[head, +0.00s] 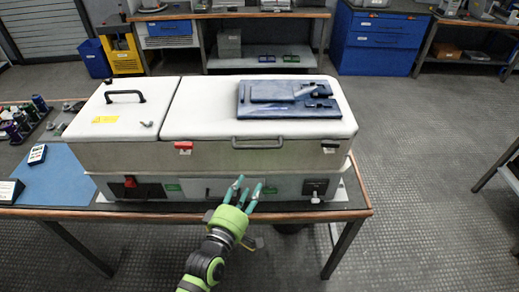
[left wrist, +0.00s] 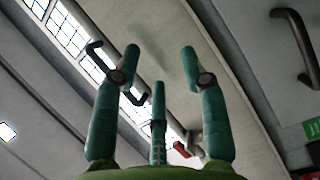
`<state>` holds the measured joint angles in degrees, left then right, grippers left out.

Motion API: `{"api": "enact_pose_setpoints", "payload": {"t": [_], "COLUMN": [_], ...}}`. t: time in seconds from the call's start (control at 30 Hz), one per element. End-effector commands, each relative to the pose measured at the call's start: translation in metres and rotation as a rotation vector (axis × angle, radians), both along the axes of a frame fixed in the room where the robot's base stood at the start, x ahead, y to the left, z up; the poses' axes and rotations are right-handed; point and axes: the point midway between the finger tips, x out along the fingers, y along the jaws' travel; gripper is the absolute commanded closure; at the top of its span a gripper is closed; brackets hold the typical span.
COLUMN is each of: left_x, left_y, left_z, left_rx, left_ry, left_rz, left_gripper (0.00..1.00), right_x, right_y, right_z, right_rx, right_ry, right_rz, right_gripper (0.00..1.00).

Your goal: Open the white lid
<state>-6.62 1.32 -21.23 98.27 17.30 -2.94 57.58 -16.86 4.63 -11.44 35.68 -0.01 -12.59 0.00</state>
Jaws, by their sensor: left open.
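The white lid (head: 200,110) is the broad right-hand top of the long cabinet and lies closed. A grey bar handle (head: 258,142) is on its front edge; a dark bar handle also shows in the left wrist view (left wrist: 95,58). My left gripper (head: 248,186) is open and empty, in front of the cabinet's lower panel and below the grey handle. Its teal fingers (left wrist: 160,55) are spread in the left wrist view. My right gripper is out of view.
A blue case (head: 290,97) lies on the lid's top. A smaller white lid with a black handle (head: 125,94) is at left. The table edge (head: 290,216) runs below the cabinet. Bottles (head: 18,125) and a blue mat (head: 48,180) are at left.

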Motion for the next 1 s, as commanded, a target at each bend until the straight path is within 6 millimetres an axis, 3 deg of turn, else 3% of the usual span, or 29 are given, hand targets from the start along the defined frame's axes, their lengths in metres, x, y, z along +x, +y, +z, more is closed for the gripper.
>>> {"api": "enact_pose_setpoints", "payload": {"t": [0.03,0.1,0.23,0.7,1.0], "left_x": [0.002,0.002,0.003,0.059,0.065], "left_y": [-0.004,-0.007,-0.01,-0.033,-0.036], "left_z": [0.03,0.06,0.086,0.098,0.097], "left_rx": [-0.078,-0.162,-0.234,-0.236,-0.234], "left_ry": [-0.043,-0.08,-0.11,-0.111,-0.11], "left_rz": [-0.005,-0.015,-0.026,-0.026,-0.025], "left_gripper": [0.57,0.57,0.57,0.57,0.57], "right_x": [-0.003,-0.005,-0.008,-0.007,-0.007], "right_y": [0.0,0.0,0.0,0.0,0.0], "right_z": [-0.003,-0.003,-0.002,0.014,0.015], "right_rx": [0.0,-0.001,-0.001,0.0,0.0], "right_ry": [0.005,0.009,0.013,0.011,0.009], "right_rz": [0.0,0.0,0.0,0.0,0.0], "right_gripper": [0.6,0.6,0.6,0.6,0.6]}}
